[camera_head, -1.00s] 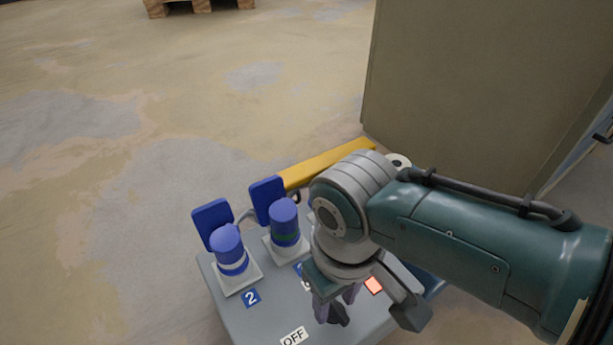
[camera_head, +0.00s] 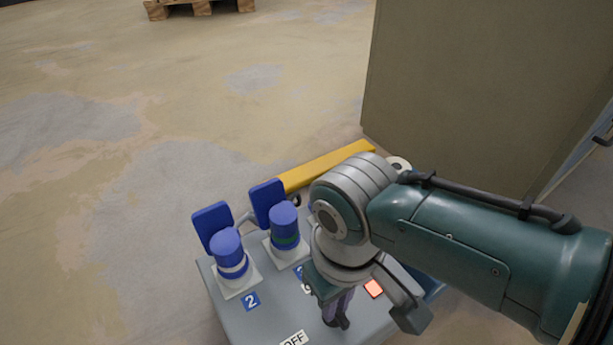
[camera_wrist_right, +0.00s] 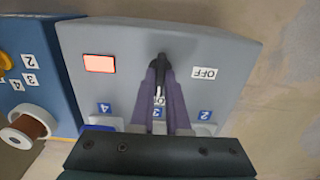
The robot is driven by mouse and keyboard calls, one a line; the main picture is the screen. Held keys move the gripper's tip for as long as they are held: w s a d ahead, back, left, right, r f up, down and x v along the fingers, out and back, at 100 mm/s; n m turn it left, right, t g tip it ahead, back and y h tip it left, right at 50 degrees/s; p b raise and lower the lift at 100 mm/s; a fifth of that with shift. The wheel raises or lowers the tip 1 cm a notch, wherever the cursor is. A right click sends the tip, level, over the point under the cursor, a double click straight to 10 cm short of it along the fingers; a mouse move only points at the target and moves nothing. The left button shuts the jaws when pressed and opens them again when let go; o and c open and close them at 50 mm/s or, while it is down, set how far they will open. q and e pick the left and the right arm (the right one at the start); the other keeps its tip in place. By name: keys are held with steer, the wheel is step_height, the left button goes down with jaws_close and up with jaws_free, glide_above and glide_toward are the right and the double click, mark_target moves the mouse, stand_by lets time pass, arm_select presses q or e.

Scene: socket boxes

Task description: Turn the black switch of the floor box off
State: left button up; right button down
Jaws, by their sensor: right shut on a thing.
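The grey floor box (camera_head: 230,310) stands at the bottom of the head view and fills the middle of the right wrist view (camera_wrist_right: 225,50). Its black switch (camera_wrist_right: 161,60) is between my right fingertips; in the head view the switch (camera_head: 343,324) shows only in part below them. My right gripper (camera_head: 337,312) reaches down from above, shut on the switch; it also shows in the wrist view (camera_wrist_right: 161,75). The OFF label (camera_wrist_right: 204,73) lies to the right of the switch there. A white label (camera_wrist_right: 159,98) between the fingers is partly hidden. A red lamp (camera_wrist_right: 100,63) appears lit. My left gripper is not in view.
Blue plugs (camera_head: 229,250) (camera_head: 285,225) sit in sockets with raised blue lids on the box's far side. A blue box (camera_wrist_right: 45,60) with a brown-and-white plug stands beside it. A yellow bar (camera_head: 325,165) and a large cabinet (camera_head: 470,90) stand behind. The floor at left is clear.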

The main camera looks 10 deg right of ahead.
steer(key=n+p, duration=0.1)
steer(key=n, duration=0.3)
steer(key=n+p, duration=0.1)
steer(key=n, duration=0.3)
steer(key=shift+n, duration=0.3)
steer(key=n, duration=0.4)
steer(key=shift+n, duration=2.7)
steer(key=c, duration=0.9)
jaws_free()
